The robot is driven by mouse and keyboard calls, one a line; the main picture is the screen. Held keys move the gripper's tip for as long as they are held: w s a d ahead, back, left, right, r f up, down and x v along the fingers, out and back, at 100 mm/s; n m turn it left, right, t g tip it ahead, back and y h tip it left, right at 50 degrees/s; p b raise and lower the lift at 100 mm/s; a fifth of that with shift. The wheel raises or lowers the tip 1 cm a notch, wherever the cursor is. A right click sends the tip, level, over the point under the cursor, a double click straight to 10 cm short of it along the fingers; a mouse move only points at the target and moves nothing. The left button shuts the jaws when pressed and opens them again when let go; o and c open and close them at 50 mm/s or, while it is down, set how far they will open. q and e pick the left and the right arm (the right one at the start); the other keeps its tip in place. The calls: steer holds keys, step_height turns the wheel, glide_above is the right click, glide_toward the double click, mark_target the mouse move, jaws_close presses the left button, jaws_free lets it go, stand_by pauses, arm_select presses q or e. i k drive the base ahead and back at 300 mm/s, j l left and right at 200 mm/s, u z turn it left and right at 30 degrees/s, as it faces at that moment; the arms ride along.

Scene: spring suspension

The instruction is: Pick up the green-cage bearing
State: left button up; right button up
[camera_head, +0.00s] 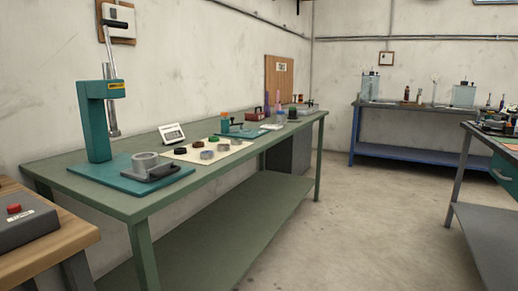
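Several small ring-shaped parts lie on a cream mat (190,158) on the long green workbench (130,208). One of them, in the mat's back row, shows green and looks like the green-cage bearing (214,139). It is small at this distance, so its cage detail cannot be made out. A dark ring (180,151) lies to its left, and grey rings (207,155) lie in front of it. Neither of my grippers is in view.
A teal lever press (97,120) stands at the bench's near end, with a grey cylindrical fixture (146,163) on its base. A small display (172,133) stands behind the mat. A wooden table (40,243) is at front left. Open floor (345,220) lies right of the bench.

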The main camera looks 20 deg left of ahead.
mark_target(235, 141)
steer(key=i, duration=1.75)
